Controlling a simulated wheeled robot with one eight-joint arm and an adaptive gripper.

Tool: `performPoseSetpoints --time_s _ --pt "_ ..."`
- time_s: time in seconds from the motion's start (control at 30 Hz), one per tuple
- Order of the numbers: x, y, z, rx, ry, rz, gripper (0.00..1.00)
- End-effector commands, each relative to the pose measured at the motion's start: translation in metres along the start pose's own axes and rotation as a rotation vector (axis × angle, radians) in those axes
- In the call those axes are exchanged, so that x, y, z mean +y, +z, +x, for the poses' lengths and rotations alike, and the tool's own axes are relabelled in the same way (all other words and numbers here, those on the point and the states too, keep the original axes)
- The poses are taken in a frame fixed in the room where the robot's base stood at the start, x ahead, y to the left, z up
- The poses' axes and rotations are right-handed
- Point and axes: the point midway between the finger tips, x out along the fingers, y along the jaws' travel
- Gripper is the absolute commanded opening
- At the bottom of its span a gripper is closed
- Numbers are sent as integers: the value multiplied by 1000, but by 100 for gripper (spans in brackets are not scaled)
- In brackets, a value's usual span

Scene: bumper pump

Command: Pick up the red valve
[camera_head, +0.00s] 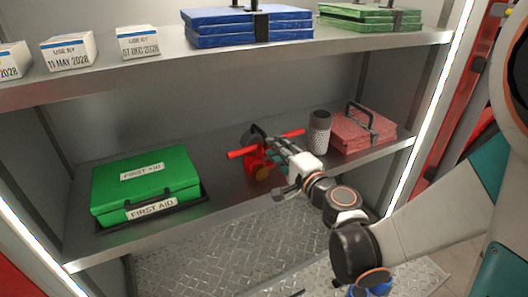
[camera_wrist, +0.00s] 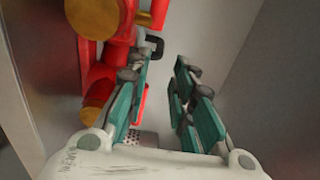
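The red valve (camera_head: 253,160), with a red bar and brass-coloured round parts, stands on the middle shelf. Its left bar end, lower body and a brass cap show in the head view; my gripper (camera_head: 280,146) covers part of it. In the wrist view the red valve (camera_wrist: 55,45) fills the left side, with brass caps at the top and lower left. My gripper (camera_wrist: 163,70) is open there, with teal pads and grey fingertips. The left finger is right beside the valve's body, and contact cannot be told. The gap between the fingers holds nothing that I can make out.
A green first aid case (camera_head: 145,184) lies left on the same shelf. A perforated grey cylinder (camera_head: 319,130) and a red stack with a handle (camera_head: 362,133) stand close right of my gripper. The upper shelf (camera_head: 350,47) hangs above, and a side wall (camera_wrist: 275,80) rises right.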

Motion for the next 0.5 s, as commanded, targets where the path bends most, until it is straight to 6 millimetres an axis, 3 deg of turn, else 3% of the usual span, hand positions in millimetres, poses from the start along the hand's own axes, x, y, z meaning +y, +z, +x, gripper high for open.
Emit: performPoseSetpoints --time_s 0.13,0.5 --pt "0 0 22 -2 0 -1 23" --pt "1 -1 48 -2 1 -1 23"
